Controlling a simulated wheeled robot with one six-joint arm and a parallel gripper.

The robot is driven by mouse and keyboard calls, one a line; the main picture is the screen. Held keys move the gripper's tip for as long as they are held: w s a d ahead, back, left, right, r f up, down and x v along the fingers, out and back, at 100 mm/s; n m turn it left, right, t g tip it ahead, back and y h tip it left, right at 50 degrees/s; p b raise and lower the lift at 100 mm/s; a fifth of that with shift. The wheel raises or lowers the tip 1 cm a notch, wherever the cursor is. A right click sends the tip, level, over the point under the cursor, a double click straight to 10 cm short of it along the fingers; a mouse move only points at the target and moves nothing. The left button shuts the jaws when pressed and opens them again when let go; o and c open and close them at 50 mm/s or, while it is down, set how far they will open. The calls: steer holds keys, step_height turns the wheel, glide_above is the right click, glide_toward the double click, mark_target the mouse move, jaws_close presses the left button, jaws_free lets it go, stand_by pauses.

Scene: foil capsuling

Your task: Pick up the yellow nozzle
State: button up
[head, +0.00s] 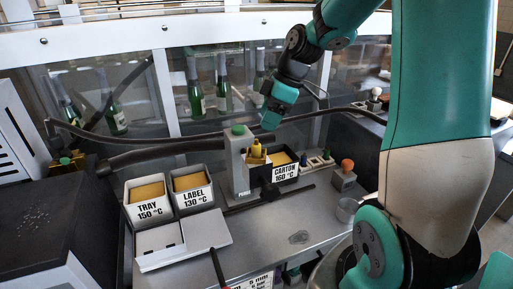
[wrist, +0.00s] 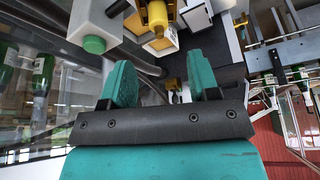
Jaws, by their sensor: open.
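The yellow nozzle (head: 257,150) stands upright beside the grey post with a green cap (head: 238,130), in front of the CARTON 160 °C bin (head: 285,171). In the wrist view the yellow nozzle (wrist: 157,17) is at the top edge, partly cut off, beyond my fingertips. My gripper (head: 270,118) is above and slightly right of the nozzle in the head view. In the wrist view my gripper (wrist: 160,78) has its two teal fingers wide apart, with nothing held between them. The nozzle's lower end is hard to make out.
The TRAY 150 °C bin (head: 149,207) and LABEL 130 °C bin (head: 193,191) stand left of the post. A thick dark hose (head: 170,153) crosses behind them. An orange knob (head: 347,164) and a metal cup (head: 347,210) are at the right. The steel table (head: 270,230) is mostly clear in front.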

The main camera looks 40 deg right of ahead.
mark_target(256, 142)
steer(key=p+x, duration=0.3)
steer(key=x, duration=0.5)
steer(key=shift+w+f, duration=0.1)
steer(key=shift+f, duration=0.15)
steer(key=c, duration=1)
